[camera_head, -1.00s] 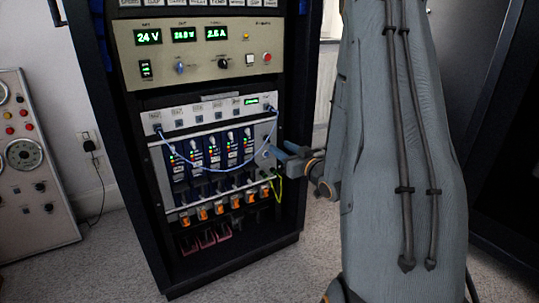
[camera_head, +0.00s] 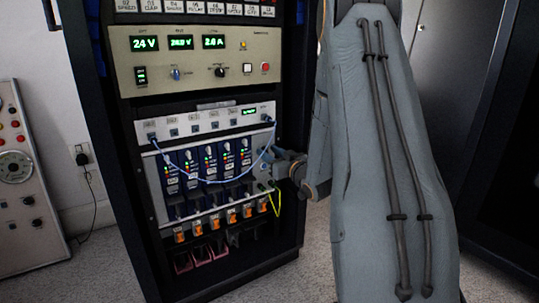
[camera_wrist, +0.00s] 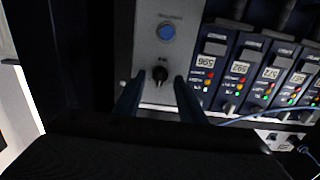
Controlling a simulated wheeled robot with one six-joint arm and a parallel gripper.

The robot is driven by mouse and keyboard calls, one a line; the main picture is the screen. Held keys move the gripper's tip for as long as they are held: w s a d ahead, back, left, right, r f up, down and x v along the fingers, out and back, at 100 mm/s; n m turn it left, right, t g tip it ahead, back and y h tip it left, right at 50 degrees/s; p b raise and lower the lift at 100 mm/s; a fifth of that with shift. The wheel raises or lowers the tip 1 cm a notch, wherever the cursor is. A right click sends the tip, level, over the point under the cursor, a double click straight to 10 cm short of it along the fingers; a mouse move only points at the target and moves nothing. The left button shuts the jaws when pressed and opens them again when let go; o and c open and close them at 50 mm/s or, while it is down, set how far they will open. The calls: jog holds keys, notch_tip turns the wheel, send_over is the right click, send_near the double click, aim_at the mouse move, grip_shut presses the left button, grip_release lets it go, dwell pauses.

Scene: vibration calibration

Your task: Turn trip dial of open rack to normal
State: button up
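The open rack (camera_head: 130,215) stands left of my arm, with its module row facing me. In the wrist view, a small black dial (camera_wrist: 160,74) sits on a light grey panel (camera_wrist: 148,45), below a blue button (camera_wrist: 167,32). Its label is too small to read. My gripper (camera_wrist: 159,96) is open, with one dark finger on each side of the dial's lower end. I cannot tell whether the fingers touch it. In the head view, my gripper (camera_head: 276,160) is at the right end of the module row, and the dial is hard to make out there.
A blue cable (camera_head: 225,180) loops across the modules (camera_head: 210,160), and a yellow-green cable (camera_head: 277,200) hangs just below my gripper. The rack's dark frame borders the panel. A control console (camera_head: 22,190) stands at the left. Carpet lies clear in front of it.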

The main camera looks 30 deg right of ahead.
grip_shut()
jog(key=n+p, duration=0.2)
jog(key=n, duration=0.2)
jog(key=shift+a+r+n, duration=0.1)
jog(key=shift+n, duration=0.3)
jog(key=n+p, duration=0.1)
jog(key=n, duration=0.5)
jog(key=shift+a, duration=0.1)
jog(key=shift+p, duration=0.3)
